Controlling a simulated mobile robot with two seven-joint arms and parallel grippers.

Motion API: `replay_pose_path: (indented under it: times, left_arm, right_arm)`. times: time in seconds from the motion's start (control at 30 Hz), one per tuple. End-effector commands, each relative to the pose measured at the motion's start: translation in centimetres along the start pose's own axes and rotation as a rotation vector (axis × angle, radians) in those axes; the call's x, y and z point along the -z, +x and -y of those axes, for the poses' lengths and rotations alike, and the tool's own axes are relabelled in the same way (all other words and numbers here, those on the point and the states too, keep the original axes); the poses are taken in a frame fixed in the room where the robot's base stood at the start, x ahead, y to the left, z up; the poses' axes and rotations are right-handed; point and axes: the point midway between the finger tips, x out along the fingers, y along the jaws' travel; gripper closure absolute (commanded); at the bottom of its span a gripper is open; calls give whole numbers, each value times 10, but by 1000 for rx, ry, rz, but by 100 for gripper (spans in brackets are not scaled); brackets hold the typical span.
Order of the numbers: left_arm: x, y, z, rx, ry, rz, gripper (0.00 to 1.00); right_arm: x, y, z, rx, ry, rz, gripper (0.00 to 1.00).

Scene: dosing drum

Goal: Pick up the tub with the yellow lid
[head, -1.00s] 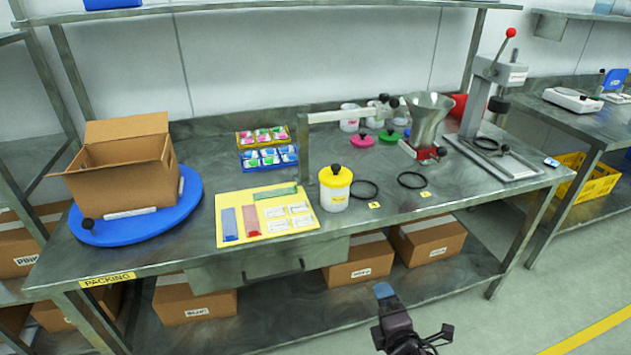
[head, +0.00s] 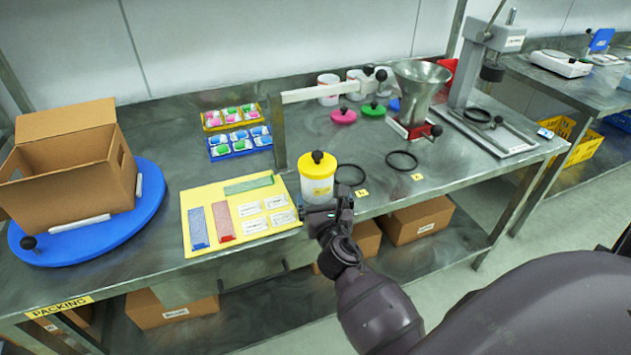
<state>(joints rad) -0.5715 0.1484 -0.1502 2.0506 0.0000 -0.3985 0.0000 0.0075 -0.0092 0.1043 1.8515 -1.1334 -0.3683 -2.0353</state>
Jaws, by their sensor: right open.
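The tub with the yellow lid (head: 317,190) stands upright on the steel bench, at the right edge of the yellow mat. It has a white body, a yellow lid and a black knob on top. My right gripper (head: 322,214) is open at the near side of the tub, by its lower part, and overlaps it in the view. I cannot tell whether the fingers touch it or reach around it. My left gripper is not in view.
A metal post with a horizontal arm (head: 278,135) stands just behind the tub. Black rings (head: 402,161) lie to its right, and a funnel (head: 418,95) stands farther back. The yellow mat (head: 190,228) holds colored strips and cards. A cardboard box (head: 75,170) sits on a blue turntable (head: 148,205).

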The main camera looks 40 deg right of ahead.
Motion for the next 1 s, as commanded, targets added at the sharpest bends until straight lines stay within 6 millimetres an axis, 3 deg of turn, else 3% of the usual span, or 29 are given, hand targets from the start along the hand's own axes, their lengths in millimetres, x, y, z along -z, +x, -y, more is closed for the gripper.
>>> replay_pose_path:
  times: [0.37, 0.63, 1.0]
  left_arm:
    - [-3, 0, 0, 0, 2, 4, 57]
    - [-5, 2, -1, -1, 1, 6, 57]
    - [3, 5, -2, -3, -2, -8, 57]
  right_arm:
    - [1, 30, 0, 0, 2, -1, 0]
    - [2, 64, 1, -1, 2, -1, 0]
    - [2, 72, 1, 0, 2, -1, 0]
